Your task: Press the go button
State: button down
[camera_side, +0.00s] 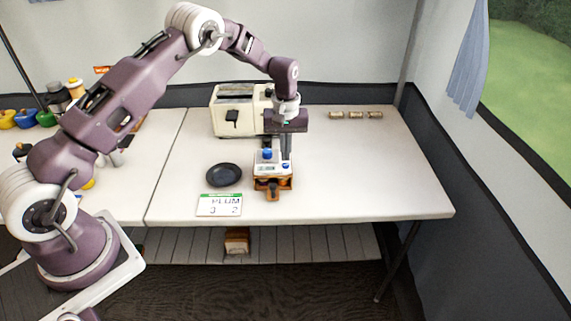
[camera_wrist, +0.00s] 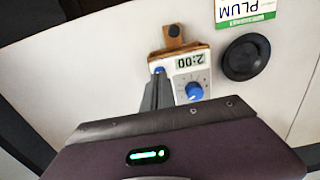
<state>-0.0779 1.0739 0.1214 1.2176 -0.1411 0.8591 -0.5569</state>
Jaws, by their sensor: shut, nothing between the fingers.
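A small white timer (camera_side: 270,169) with a blue dial and a display stands in a wooden holder near the table's front edge. In the wrist view, the timer's display (camera_wrist: 190,61) reads 2:00, upside down, and the blue dial (camera_wrist: 194,91) shows beside it. A small blue button (camera_side: 285,166) is on the timer's right front; in the wrist view the button (camera_wrist: 159,70) shows just beyond my fingertips. My gripper (camera_side: 287,158) is shut and empty, pointing down just above and behind the button. I cannot tell whether the fingertips touch it.
A dark round plate (camera_side: 224,175) and a PLUM card (camera_side: 219,205) lie left of the timer. A cream toaster (camera_side: 236,108) stands behind it. Several small tan items (camera_side: 355,115) lie at the back right. The table's right side is clear.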

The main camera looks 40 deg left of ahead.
aim_at(286, 165)
jog(key=shift+r, duration=0.25)
jog(key=shift+r, duration=0.4)
jog(key=shift+r, duration=0.3)
jog(key=shift+r, duration=1.45)
jog(key=shift+r, duration=0.35)
jog(key=shift+r, duration=0.75)
jog(key=shift+r, duration=0.35)
jog(key=shift+r, duration=0.7)
jog(key=shift+r, duration=0.35)
